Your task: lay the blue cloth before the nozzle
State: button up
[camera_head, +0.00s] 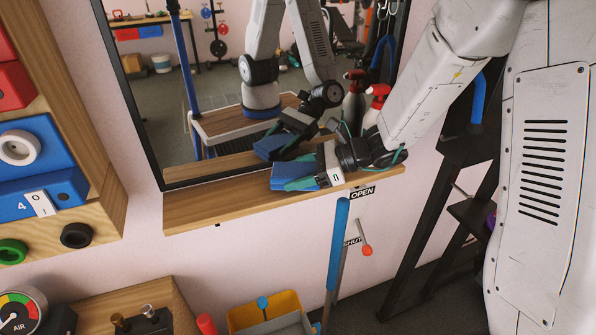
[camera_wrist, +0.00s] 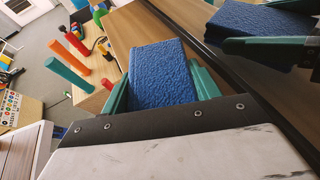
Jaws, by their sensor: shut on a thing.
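The blue cloth (camera_head: 284,174), a thick folded pad, is at the wooden shelf (camera_head: 195,210) under the mirror. My gripper (camera_head: 304,178) is shut on it, with teal fingers on either side. In the wrist view the cloth (camera_wrist: 160,75) sits between the fingers (camera_wrist: 160,92). I cannot tell whether it touches the shelf. A spray bottle with a red head (camera_head: 378,90) stands to the right, behind my gripper, its lower part hidden. Its nozzle is too small to make out clearly. The cloth is left of the bottle.
The mirror (camera_head: 215,110) stands behind the shelf and reflects my arm, the cloth and the bottle. A blue pole (camera_head: 338,245) and a red-knobbed lever (camera_head: 366,250) are below the shelf. A yellow bin (camera_head: 285,302) is at the bottom. The shelf's left part is clear.

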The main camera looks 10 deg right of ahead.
aim_at(314, 170)
jog(key=shift+f, duration=0.3)
jog(key=o, duration=1.1)
jog(key=shift+c, duration=0.2)
jog(key=v, duration=0.8)
